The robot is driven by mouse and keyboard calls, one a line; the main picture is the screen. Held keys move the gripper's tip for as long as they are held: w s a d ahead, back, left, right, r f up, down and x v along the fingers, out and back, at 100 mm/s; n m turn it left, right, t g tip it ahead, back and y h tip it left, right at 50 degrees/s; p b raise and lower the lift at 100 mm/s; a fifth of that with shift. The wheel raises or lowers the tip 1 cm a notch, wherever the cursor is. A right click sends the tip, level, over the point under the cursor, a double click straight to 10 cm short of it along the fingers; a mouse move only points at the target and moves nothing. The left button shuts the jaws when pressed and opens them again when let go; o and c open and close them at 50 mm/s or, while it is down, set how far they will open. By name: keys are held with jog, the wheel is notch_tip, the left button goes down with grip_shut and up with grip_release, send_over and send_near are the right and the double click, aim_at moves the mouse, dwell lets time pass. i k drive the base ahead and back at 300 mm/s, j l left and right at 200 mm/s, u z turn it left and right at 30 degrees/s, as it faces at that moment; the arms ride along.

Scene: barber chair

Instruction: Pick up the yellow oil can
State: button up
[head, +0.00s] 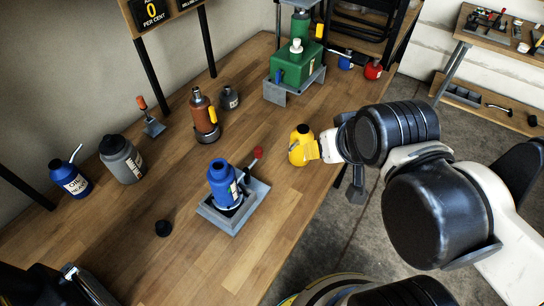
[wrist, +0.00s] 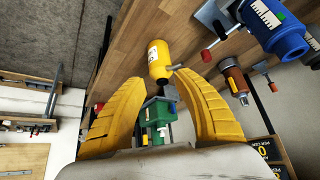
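The yellow oil can (head: 298,152) has a dark top and stands near the right edge of the wooden workbench (head: 180,262). My gripper (head: 314,150) is at its right side in the head view, with a yellow finger overlapping the can. In the wrist view, the oil can (wrist: 158,58) shows just beyond and between the curved yellow fingertips of my gripper (wrist: 159,78). The fingers are spread apart with nothing clamped between them. Whether a fingertip touches the can I cannot tell.
A blue bottle (head: 222,185) sits in a grey stand (head: 252,199) left of the can. A green machine (head: 296,66) stands behind it. A brown bottle (head: 201,112), grey bottle (head: 122,160) and blue oil can (head: 71,180) stand farther left. The bench front is mostly clear.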

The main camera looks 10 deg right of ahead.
aim_at(301, 135)
jog(key=k+j+z, duration=0.2)
jog(key=z, duration=0.2)
jog(key=k+j+z, duration=0.15)
jog(key=k+z, duration=0.3)
jog(key=i, duration=0.15)
